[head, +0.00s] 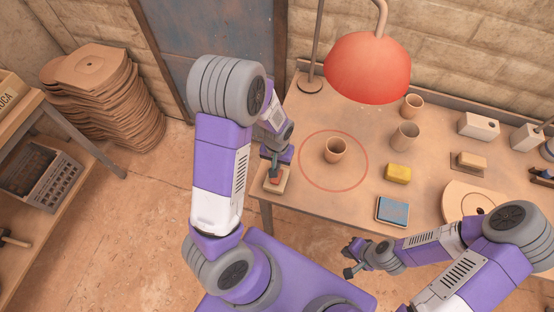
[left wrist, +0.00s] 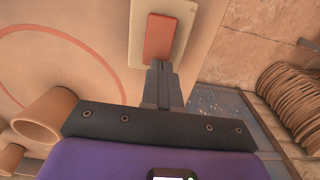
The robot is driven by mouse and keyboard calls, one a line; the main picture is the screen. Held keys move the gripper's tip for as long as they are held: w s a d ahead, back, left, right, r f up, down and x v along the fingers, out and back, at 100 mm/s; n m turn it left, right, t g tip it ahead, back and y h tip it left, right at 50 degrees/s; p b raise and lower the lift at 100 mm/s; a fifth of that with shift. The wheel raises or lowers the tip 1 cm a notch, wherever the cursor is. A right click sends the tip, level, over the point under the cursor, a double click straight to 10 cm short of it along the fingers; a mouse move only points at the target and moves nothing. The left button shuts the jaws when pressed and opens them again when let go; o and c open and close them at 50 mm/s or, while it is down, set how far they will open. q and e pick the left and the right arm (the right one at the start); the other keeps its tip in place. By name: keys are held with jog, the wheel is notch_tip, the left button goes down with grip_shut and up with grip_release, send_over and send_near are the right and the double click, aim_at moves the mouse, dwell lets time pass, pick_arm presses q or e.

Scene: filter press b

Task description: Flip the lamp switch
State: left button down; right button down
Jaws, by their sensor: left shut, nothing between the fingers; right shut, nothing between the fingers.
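The lamp switch is a cream plate (left wrist: 138,40) with a red rocker (left wrist: 160,38). In the head view the switch (head: 275,181) lies at the table's left end. My left gripper (head: 274,170) is shut and empty, pointing down at the switch. In the left wrist view its closed fingertips (left wrist: 161,66) overlap the lower end of the rocker; I cannot tell whether they touch it. The lamp's red shade (head: 367,68) hangs over the back of the table; I see no clear glow from it. My right gripper (head: 349,262) is shut and empty, in front of the table.
A cup (head: 335,150) stands inside a red circle (head: 303,170) to the right of the switch. A yellow sponge (head: 398,173), a blue-topped box (head: 393,211) and more cups (head: 405,136) stand farther right. A stack of brown sheets (head: 105,95) is on the floor at left.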

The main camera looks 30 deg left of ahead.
dwell(0.3)
pick_arm(q)
jog(key=shift+w+f+g, duration=0.1)
jog(key=shift+f+g, duration=0.2)
jog(key=shift+r+p, duration=0.75)
jog(key=shift+r, duration=0.1)
